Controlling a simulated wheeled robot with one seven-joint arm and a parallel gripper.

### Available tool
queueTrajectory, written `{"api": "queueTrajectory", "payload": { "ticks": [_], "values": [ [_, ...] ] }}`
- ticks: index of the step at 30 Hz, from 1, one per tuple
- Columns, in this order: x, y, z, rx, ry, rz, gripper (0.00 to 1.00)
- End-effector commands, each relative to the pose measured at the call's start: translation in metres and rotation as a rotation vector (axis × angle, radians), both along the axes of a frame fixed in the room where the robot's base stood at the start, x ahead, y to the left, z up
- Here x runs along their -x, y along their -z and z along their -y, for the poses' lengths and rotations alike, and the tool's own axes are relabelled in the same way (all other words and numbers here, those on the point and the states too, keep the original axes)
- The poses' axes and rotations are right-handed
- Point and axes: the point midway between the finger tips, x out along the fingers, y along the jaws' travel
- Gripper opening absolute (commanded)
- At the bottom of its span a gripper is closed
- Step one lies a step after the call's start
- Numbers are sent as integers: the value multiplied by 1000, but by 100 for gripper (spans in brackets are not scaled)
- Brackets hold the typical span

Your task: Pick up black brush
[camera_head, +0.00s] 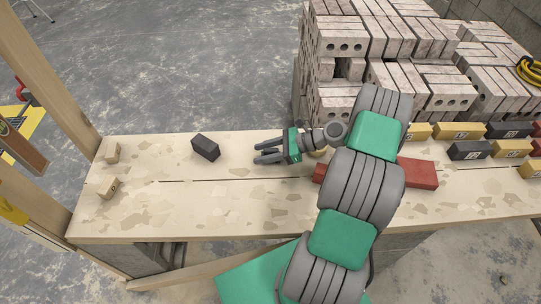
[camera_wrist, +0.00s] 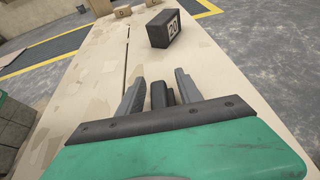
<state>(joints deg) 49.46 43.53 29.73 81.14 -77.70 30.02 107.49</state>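No thing with visible bristles shows. The nearest match is a black block (camera_head: 205,147) on the left half of the wooden bench; in the wrist view this block (camera_wrist: 158,30) bears a white label reading 20. My gripper (camera_head: 255,153) is low over the bench, to the right of the block, with its fingers pointing left at it. In the wrist view my gripper (camera_wrist: 160,76) has its two grey fingers apart, with a gap to the block. A short dark piece shows between the finger bases; I cannot tell whether it is part of the gripper.
The wooden bench (camera_head: 240,205) is clear around the block. Two small tan blocks (camera_head: 111,152) (camera_head: 109,187) lie at its left end. A red brick (camera_head: 418,173) lies behind my arm. Yellow and black labelled blocks (camera_head: 470,150) stand at right. Stacked bricks (camera_head: 345,40) rise behind.

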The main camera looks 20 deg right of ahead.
Motion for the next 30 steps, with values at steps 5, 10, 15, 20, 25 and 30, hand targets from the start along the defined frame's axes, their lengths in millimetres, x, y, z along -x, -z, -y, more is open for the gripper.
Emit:
{"api": "queueTrajectory", "payload": {
  "ticks": [5, 10, 15, 20, 25, 30],
  "values": [
    [0, 0, 0, 0, 0, 0, 26],
    [0, 0, 0, 0, -1, 0, 13],
    [0, 0, 0, 0, -1, 0, 0],
    [0, 0, 0, 0, -1, 0, 0],
    [0, -1, 0, 0, -1, 0, 0],
    [0, -11, 1, 1, 0, 0, 0]
  ]
}}
